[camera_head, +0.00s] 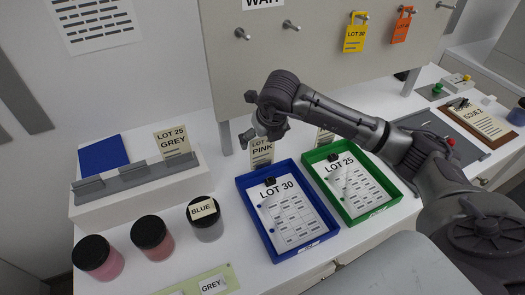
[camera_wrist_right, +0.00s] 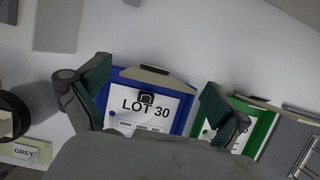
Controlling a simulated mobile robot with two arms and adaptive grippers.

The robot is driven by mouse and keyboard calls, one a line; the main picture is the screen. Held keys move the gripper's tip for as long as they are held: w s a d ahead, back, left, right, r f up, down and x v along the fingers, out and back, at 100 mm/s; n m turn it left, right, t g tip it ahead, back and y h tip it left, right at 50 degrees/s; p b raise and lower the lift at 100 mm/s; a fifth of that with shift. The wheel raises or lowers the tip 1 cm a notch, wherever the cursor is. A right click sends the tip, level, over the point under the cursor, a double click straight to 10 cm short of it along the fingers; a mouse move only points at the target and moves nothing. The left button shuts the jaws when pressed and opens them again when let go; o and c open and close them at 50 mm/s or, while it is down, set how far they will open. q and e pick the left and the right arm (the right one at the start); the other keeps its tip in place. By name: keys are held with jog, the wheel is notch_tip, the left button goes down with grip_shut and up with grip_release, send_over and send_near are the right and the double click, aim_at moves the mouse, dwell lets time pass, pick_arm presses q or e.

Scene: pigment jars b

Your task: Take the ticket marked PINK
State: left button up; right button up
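The ticket marked PINK (camera_head: 261,154) stands upright behind the blue tray (camera_head: 243,197); its upper part is partly covered by my right gripper (camera_head: 263,134). In the right wrist view, a thin tan edge (camera_wrist_right: 154,70) behind the blue tray (camera_wrist_right: 187,92) appears to be this ticket, seen from above; its lettering does not show there. My right gripper (camera_wrist_right: 155,82) is open, its two dark green-padded fingers apart, pointing down above the ticket. I see nothing held between them. My left gripper is not in view.
A second ticket (camera_head: 325,137) stands behind the green tray (camera_head: 352,225). At left are a rack with a LOT 25 GREY ticket (camera_head: 173,141), several dark-lidded jars, one bearing a BLUE ticket (camera_head: 203,209). A vertical panel (camera_head: 330,70) with hanging tags rises close behind my gripper.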

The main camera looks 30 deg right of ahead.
jog(key=c, duration=0.7)
jog(key=shift+o, duration=0.2)
jog(key=shift+r, duration=0.1)
